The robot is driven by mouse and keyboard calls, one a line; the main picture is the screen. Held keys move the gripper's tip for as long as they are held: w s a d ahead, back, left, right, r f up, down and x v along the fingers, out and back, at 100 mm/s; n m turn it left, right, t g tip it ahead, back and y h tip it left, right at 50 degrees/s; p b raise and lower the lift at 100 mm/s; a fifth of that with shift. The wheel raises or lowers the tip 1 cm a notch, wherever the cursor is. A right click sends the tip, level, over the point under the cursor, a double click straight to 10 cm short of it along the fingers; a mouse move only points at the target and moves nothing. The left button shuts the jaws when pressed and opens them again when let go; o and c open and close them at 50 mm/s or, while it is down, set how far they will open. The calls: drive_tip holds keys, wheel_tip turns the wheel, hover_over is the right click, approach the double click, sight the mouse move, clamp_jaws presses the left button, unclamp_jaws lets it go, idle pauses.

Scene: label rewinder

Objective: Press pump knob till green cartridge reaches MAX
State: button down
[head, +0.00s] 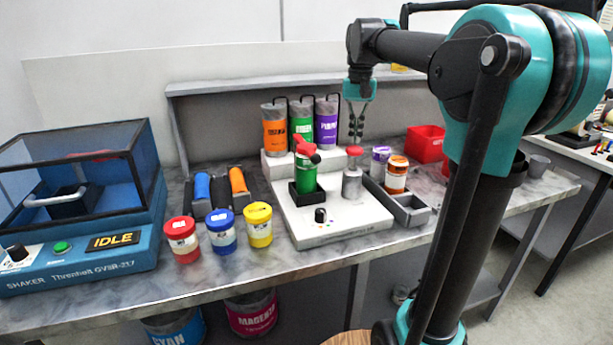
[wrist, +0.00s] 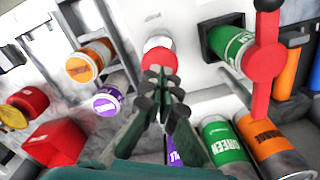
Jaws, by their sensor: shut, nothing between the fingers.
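The pump knob (head: 354,151) is red and tops a grey pump cylinder (head: 352,183) on the white dispenser base (head: 340,220). The green cartridge (head: 307,176) stands upright in a black holder left of the pump, with a red valve-like piece (head: 306,147) above it. My gripper (head: 355,138) points down, shut and empty, just above the knob; contact cannot be told. In the wrist view the fingertips (wrist: 161,84) overlap the near edge of the red knob (wrist: 160,60), and the green cartridge (wrist: 228,45) lies to the right. No MAX mark is readable.
Orange, green and purple canisters (head: 326,123) stand behind the pump. A grey tray (head: 412,216) with purple- and orange-lidded jars (head: 397,175) is close on the right. Red, blue and yellow jars (head: 258,225) and the shaker (head: 80,220) are left.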

drive_tip(key=shift+r, duration=0.1)
idle(0.3)
drive_tip(key=shift+r, duration=2.9)
